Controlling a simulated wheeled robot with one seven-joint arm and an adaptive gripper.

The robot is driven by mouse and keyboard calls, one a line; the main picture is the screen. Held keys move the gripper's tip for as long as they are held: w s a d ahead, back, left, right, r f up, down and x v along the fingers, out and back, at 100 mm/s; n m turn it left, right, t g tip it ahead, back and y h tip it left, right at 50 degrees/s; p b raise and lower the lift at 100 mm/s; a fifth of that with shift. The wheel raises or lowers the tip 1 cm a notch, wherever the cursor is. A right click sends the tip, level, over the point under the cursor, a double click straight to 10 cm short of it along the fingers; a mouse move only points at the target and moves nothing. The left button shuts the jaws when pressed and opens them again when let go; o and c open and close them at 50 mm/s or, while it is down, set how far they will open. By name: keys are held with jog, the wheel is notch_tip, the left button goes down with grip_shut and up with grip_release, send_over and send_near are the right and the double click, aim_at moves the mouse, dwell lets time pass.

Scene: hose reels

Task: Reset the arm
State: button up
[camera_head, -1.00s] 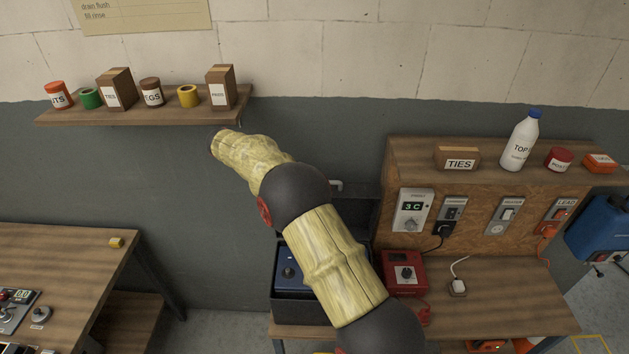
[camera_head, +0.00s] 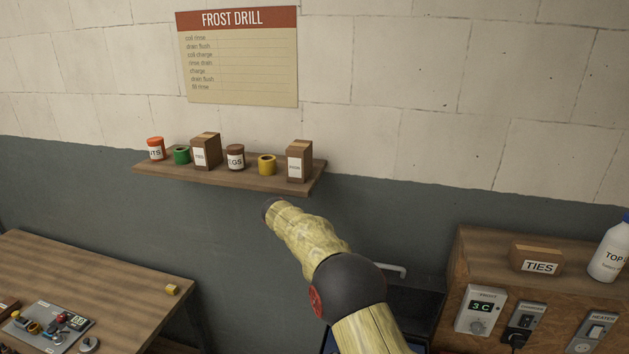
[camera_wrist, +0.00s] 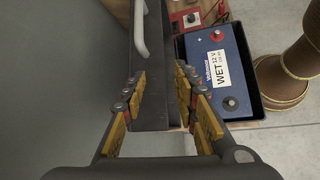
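My gripper (camera_wrist: 158,108) shows in the wrist view with its two yellow-padded fingers apart. The dark open lid (camera_wrist: 152,85) of a battery box shows in the gap beyond them; I see no object gripped. Whether the fingers touch the lid cannot be told. In the head view my arm reaches up from the bottom, bent, with its upper end below the wall shelf (camera_head: 225,178). The gripper itself does not show in the head view.
A blue battery (camera_wrist: 213,68) labelled WET 12 V sits in the black box beside the lid. A wooden panel unit (camera_head: 455,300) with a frost controller (camera_head: 480,309) stands right of my arm. A workbench (camera_head: 95,277) is at left. A FROST DRILL sheet (camera_head: 238,57) hangs above.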

jog(key=s+d+m+t+y+b, duration=0.1)
jog(key=s+d+m+y+b, duration=0.25)
jog(key=s+b, duration=0.6)
jog(key=s+d+m+t+y+b, duration=0.15)
jog(key=s+d+m+b, duration=0.35)
jog(key=s, duration=0.8)
jog(key=s+a+f+m+t+y+b, duration=0.1)
jog(key=s+f+m+y+b, duration=0.1)
jog(key=s+f+b, duration=0.4)
jog(key=s+a+f+m+t+y+b, duration=0.1)
jog(key=s+f+b, duration=0.5)
jog(key=s, duration=1)
notch_tip(320, 180, down, 3)
jog(key=shift+s+f+m+t+y+b, duration=0.2)
jog(key=shift+m+t+y+b, duration=0.1)
jog(key=shift+m+t+y, duration=0.35)
jog(key=shift+d, duration=0.1)
